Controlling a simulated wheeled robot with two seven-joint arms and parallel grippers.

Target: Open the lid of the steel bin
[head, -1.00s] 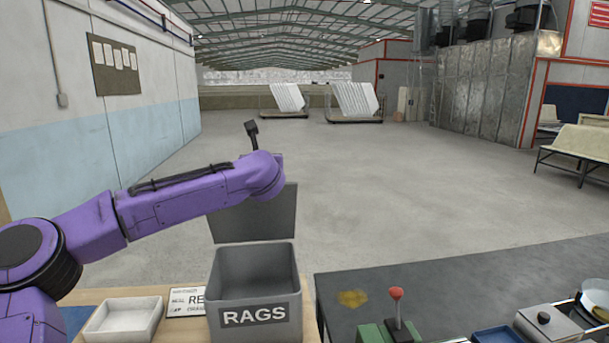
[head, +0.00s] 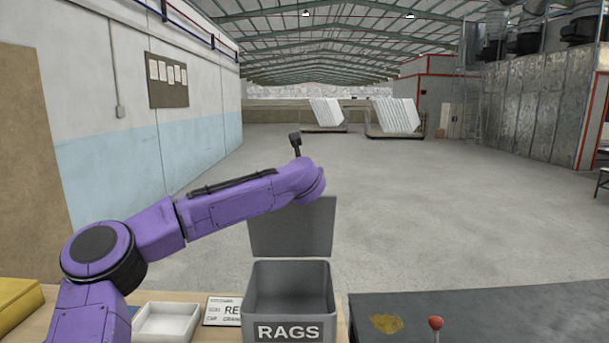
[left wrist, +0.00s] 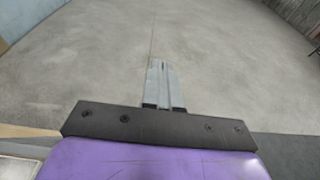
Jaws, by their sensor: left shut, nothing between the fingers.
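The steel bin (head: 289,332), a grey box labelled RAGS, stands on the wooden bench in the lower middle of the head view. Its top is open and its inside looks empty. The lid (head: 290,232), a flat grey panel, stands upright at the bin's back edge. My right gripper is not in view.
A white tray (head: 166,323) and a label card (head: 222,311) lie left of the bin. A yellow object (head: 18,300) is at the far left. A dark table (head: 480,308) with a red-knobbed lever (head: 436,324) is at the right. Open floor lies beyond.

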